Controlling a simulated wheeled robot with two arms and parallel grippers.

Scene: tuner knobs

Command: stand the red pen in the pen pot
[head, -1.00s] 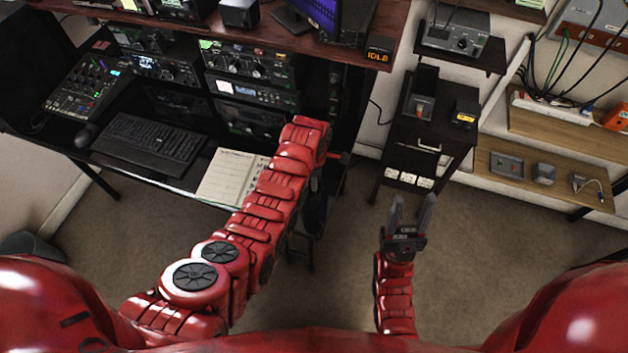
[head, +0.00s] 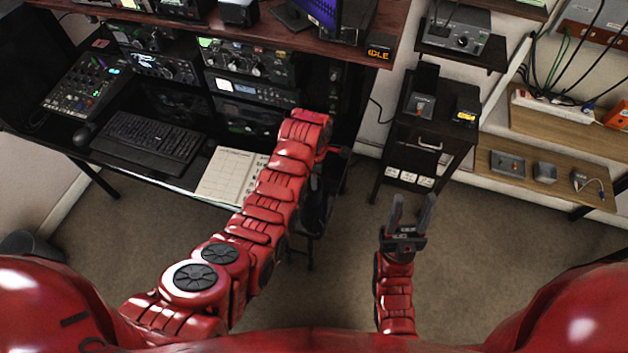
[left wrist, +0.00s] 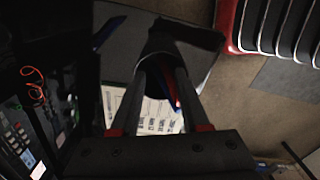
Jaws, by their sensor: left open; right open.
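My left gripper (left wrist: 163,75) is open in the left wrist view, its two dark fingers apart. A dark, shadowed shape (left wrist: 165,48), possibly the pen pot, lies at the fingertips. A thin red and blue sliver (left wrist: 174,90) shows between the fingers; I cannot tell if it is the red pen, or whether it is touched. In the head view my left gripper (head: 336,154) is mostly hidden by its red arm at the desk's right end. My right gripper (head: 414,205) is open and empty over the floor. No pen or pot is clear in the head view.
An open notebook (head: 228,175) lies on the desk beside my left arm, with a keyboard (head: 148,143) further left. A dark drawer cabinet (head: 425,140) stands right of the desk. A wooden shelf (head: 530,190) is at the right. Carpet around my right gripper is clear.

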